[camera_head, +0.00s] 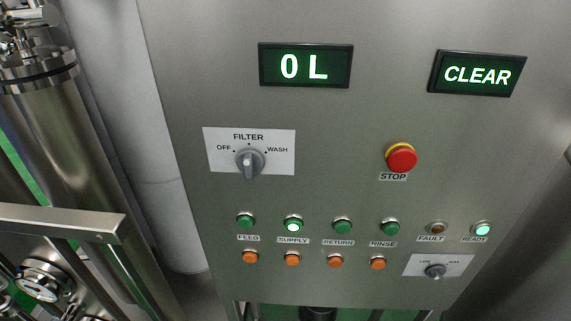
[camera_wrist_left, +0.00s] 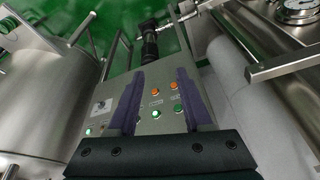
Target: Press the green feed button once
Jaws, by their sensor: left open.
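The green feed button (camera_head: 245,221) is at the left end of the row of green buttons on the steel panel, above the FEED label, and looks unlit. In the left wrist view the panel appears upside down, and the feed button (camera_wrist_left: 178,108) shows beside the right finger. My left gripper (camera_wrist_left: 160,72) is open, with its two purple fingers apart and nothing between them. It points toward the panel; its distance from the button is hard to tell, and no contact is visible. My left gripper is not in the head view. My right gripper is in neither view.
The lit supply button (camera_head: 293,224) is just right of feed, and an orange button (camera_head: 250,257) is below it. The red stop button (camera_head: 401,158) and filter knob (camera_head: 250,163) are higher. Displays read 0 L (camera_head: 305,66) and CLEAR (camera_head: 477,74). Steel pipework (camera_head: 60,222) stands left.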

